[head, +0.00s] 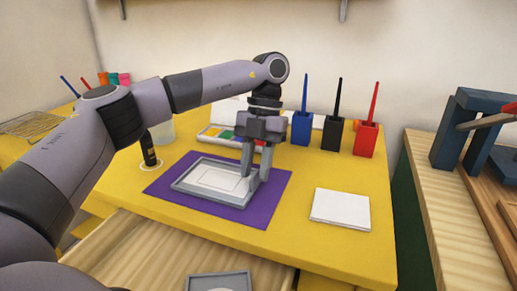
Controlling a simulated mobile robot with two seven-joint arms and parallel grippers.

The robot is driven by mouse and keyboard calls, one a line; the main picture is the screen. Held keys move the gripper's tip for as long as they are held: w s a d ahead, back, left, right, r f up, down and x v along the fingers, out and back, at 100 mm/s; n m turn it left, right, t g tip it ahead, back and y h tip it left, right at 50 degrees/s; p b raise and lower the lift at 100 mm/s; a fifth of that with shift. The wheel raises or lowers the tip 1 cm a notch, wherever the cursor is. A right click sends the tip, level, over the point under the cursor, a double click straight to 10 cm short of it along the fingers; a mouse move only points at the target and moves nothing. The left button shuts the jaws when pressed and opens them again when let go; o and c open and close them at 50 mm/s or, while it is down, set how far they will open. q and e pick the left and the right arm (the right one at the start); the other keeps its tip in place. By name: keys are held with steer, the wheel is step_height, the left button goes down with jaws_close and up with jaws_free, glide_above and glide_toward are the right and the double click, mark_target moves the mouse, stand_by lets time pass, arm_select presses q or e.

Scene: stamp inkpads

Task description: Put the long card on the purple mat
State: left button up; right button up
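The purple mat (275,190) lies on the yellow table. A grey-rimmed shallow tray or frame (190,187) lies on it, with a pale flat rectangle (215,178) inside. A white rectangular card or pad (340,208) lies on bare table right of the mat. I cannot tell which of these pale pieces is the long card. My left gripper (255,175) points down at the frame's right end, its two fingers apart with the frame's rim about between them. Whether they press on the rim is unclear. My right gripper is not in view.
Blue (302,128), black (333,133) and red (367,139) holders with brushes stand at the back right. A colour palette (210,133) lies behind the mat. An open wooden drawer (150,252) at the front holds a grey item (220,282). A wooden bench (450,220) stands right.

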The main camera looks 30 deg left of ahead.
arm_select(q)
steer(key=p+v, duration=0.2)
steer(key=v, duration=0.3)
steer(key=shift+s, duration=0.1)
steer(key=p+v, duration=0.4)
steer(key=v, duration=0.3)
steer(key=shift+p, duration=0.35)
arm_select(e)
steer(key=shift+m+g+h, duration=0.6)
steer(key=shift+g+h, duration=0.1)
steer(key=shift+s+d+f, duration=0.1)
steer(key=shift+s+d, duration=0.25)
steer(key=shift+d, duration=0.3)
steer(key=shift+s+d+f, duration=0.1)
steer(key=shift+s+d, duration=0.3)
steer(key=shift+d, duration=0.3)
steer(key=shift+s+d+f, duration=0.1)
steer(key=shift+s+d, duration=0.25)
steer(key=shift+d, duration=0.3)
